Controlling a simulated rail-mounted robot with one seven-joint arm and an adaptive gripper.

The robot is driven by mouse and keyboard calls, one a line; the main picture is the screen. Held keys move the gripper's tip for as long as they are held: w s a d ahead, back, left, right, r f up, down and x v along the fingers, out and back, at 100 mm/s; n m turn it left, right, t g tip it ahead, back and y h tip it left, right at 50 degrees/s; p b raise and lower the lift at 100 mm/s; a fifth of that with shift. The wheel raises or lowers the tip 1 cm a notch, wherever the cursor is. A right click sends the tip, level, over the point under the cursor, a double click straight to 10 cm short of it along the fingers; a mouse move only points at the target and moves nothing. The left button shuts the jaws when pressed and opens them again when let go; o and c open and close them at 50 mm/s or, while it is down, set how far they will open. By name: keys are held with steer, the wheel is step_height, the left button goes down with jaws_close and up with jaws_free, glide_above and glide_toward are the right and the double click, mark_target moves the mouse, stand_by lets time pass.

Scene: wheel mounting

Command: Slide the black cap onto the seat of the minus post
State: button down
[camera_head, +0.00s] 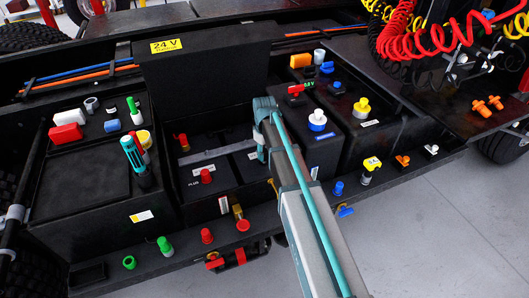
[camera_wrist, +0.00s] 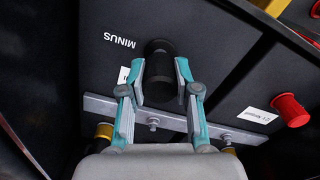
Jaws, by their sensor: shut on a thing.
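In the wrist view my gripper (camera_wrist: 158,72) is shut on the black cap (camera_wrist: 160,80), one teal finger on each side of it. A dark round part, seemingly the minus post (camera_wrist: 157,46), shows just beyond the cap, beside the MINUS lettering. The cap lines up closely with it; I cannot tell whether they touch or how far the cap is on. In the head view my gripper (camera_head: 264,125) reaches into the right side of the open battery box (camera_head: 160,100), and its own links hide the cap and the post.
A red cap (camera_wrist: 289,110) sits right of the gripper in the wrist view. A metal bar (camera_wrist: 152,122) with bolts crosses below the fingers. In the head view a raised 24 V lid (camera_head: 205,75) stands behind the box; several coloured caps line the front ledge (camera_head: 190,250).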

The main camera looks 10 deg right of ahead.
steer(key=shift+f+b, duration=0.45)
steer(key=shift+f, duration=0.65)
steer(key=c, duration=0.8)
jaws_free()
steer(key=shift+o, duration=0.2)
steer(key=shift+r, duration=0.1)
step_height(320, 180, up, 12)
steer(key=shift+f, duration=0.1)
